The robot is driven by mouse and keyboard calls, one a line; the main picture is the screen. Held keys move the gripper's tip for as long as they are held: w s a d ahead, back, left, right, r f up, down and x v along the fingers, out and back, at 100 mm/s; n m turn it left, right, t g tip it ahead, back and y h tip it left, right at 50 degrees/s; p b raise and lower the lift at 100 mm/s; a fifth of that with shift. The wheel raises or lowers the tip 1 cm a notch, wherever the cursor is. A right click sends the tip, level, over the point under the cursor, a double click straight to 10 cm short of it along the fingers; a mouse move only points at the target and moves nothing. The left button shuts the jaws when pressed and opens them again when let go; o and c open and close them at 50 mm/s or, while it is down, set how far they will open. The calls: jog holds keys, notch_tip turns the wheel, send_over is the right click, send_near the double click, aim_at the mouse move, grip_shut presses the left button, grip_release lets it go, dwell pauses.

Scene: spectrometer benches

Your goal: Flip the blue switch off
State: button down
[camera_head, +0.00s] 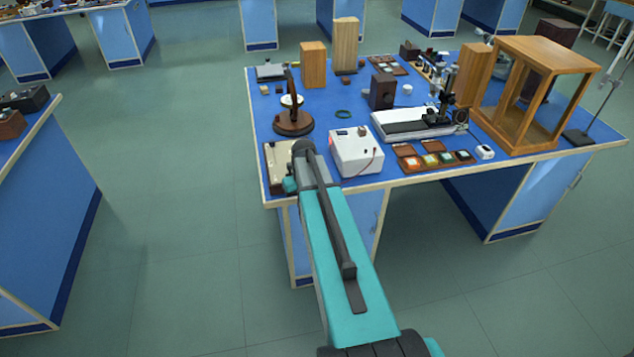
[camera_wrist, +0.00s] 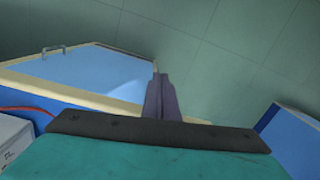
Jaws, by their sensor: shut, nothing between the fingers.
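No blue switch can be made out in either view. A white box (camera_head: 357,155) with a small red detail and a thin red lead stands at the front left of the blue-topped bench. Its grey-white side may be what shows at the left edge of the wrist view (camera_wrist: 12,140). A pale flat box (camera_head: 272,172) lies at the bench's front left corner, partly hidden by my arm. My gripper (camera_wrist: 160,92) shows as dark fingers, shut and empty, pointing past the bench edge toward the floor in the wrist view. In the head view my arm hides it.
On the bench (camera_head: 215,0) no clear path shows behind; a brown round stand (camera_head: 293,122), a white-based instrument (camera_head: 405,126), coloured sample boxes (camera_head: 432,159) and a wooden frame case (camera_head: 540,90) crowd it. Open floor (camera_head: 180,200) lies left of it.

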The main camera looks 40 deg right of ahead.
jog(key=s+a+f+g+b, duration=0.1)
jog(key=s+a+f, duration=0.2)
jog(key=a+f, duration=0.25)
jog(key=s+a+f+b, duration=0.1)
jog(key=s+a+f, duration=0.2)
jog(key=a+f, duration=0.25)
jog(key=s+a+f+n+g+b, duration=0.1)
jog(key=s+a+f, duration=0.4)
jog(key=s, duration=0.3)
jog(key=s+a+f+n+g+b, duration=0.1)
jog(key=s+a+f+g, duration=0.1)
jog(key=s+a+f, duration=0.4)
jog(key=s+a+f+g+b, duration=0.1)
jog(key=s+a+f, duration=0.5)
jog(key=s, duration=0.5)
jog(key=shift+s+f+n+g+h+b, duration=0.15)
jog(key=shift+f+n+g+h+b, duration=0.15)
jog(key=shift+f+n+h+b, duration=0.15)
